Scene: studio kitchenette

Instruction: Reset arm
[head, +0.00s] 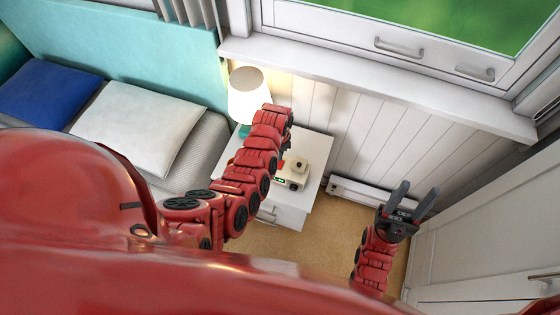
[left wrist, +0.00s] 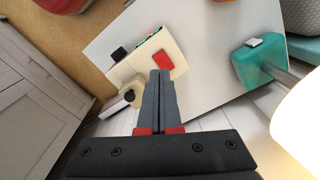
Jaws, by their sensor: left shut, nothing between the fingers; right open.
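My left arm reaches over the white nightstand (head: 313,178); its gripper is hidden behind the arm in the head view. In the left wrist view, my left gripper (left wrist: 160,73) is shut with nothing between its fingers. The fingertips appear at the lower edge of a red button (left wrist: 163,62) on a cream device (left wrist: 122,72). I cannot tell whether they touch. The device also shows on the nightstand in the head view (head: 298,170). My right gripper (head: 413,190) is open and empty, pointing up above the floor near the wall.
A lit lamp (head: 248,95) with a teal base (left wrist: 255,62) stands on the nightstand close to my left arm. A bed with a white pillow (head: 140,125) and a blue pillow (head: 48,92) is at the left. A window sill (head: 380,88) and white cabinet (head: 490,215) border the right side.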

